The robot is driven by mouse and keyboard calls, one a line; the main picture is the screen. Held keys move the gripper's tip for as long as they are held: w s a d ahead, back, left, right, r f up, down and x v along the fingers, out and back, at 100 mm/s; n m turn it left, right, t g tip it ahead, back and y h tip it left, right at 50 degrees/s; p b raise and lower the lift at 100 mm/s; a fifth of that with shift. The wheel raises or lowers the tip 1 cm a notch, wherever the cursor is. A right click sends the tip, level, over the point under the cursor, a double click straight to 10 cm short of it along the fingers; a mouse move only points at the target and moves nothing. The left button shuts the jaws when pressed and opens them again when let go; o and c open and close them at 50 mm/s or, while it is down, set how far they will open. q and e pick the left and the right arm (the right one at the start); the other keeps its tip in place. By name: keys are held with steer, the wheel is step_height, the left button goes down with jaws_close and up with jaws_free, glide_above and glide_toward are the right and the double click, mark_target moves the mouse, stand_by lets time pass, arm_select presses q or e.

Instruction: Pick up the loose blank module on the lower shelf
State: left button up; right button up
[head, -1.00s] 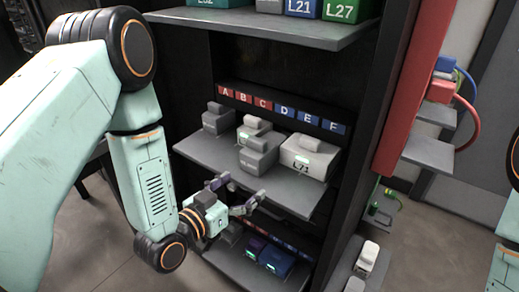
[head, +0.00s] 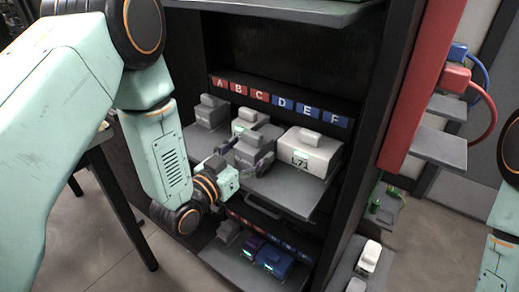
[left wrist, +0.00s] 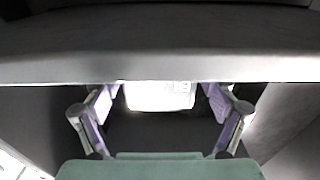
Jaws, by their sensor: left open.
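In the left wrist view the open fingers (left wrist: 160,93) flank a bright white patch, with a broad grey surface across the top. My right gripper is not in view.
A large pale module marked L71 (head: 304,157) stands close on the right. A lower level holds a blue module (head: 273,260) and a purple one. A red upright panel (head: 425,80) borders the right.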

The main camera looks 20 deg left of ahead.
arm_select(q)
steer(key=shift+x, duration=0.95)
steer(key=shift+w, duration=0.2)
steer(key=shift+s, duration=0.1)
steer(key=shift+c, duration=1.3)
steer(key=c, duration=1.1)
